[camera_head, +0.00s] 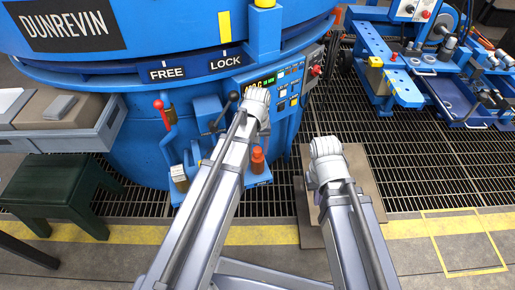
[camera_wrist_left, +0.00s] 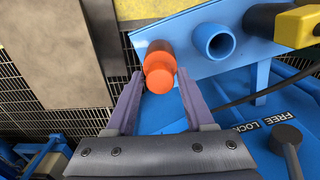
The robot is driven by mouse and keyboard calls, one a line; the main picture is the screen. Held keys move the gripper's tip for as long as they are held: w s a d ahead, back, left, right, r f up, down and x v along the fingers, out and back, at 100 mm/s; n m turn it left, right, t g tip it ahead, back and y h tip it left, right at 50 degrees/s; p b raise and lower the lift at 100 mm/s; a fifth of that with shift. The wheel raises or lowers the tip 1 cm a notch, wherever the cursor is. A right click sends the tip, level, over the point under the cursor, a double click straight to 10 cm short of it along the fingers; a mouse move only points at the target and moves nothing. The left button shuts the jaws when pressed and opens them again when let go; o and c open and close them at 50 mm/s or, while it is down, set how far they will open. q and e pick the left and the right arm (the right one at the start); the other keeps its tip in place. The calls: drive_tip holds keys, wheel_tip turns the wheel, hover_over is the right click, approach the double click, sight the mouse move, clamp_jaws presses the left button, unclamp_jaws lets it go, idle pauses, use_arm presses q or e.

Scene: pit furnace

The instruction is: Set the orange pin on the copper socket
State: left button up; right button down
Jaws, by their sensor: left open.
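The orange pin (camera_head: 257,160) stands on a blue ledge on the front of the blue furnace in the head view. In the left wrist view the orange pin (camera_wrist_left: 159,68) shows a narrower round end towards the camera and a wider body behind it. My left gripper (camera_wrist_left: 160,74) is open, with its fingertips on either side of the pin's near end; contact is not clear. In the head view the left gripper cannot be made out. My right gripper is not in view. I cannot pick out a copper socket with certainty.
A hollow blue tube (camera_wrist_left: 214,40) stands beside the pin on the ledge, with a yellow block (camera_wrist_left: 297,24) further right. A red-handled lever (camera_head: 161,108) and a white block (camera_head: 178,176) are left of the ledge. A blue workbench (camera_head: 405,85) stands at right on grating.

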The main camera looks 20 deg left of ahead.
use_arm(q)
wheel_tip(320, 180, up, 10)
drive_tip(key=p, duration=0.9)
drive_tip(key=shift+f, duration=0.15)
drive_tip(key=s+d+r+m+p, duration=0.2)
drive_tip(key=s+d+r+p, duration=0.1)
drive_tip(key=r+p, duration=0.4)
drive_tip(key=s+d+r+m+p, duration=0.2)
drive_tip(key=s+d+r+p, duration=0.2)
drive_tip(key=s+r+p, duration=0.2)
drive_tip(key=s+d+r+m+y+p, duration=0.1)
drive_tip(key=s+d+r+m+p, duration=0.2)
drive_tip(key=s+r+p, duration=0.2)
wheel_tip(320, 180, up, 4)
drive_tip(key=p, duration=0.3)
drive_tip(key=shift+s+d+f, duration=0.15)
drive_tip(key=shift+d+f, duration=0.05)
drive_tip(key=shift+d, duration=0.05)
drive_tip(key=shift+c, duration=0.3)
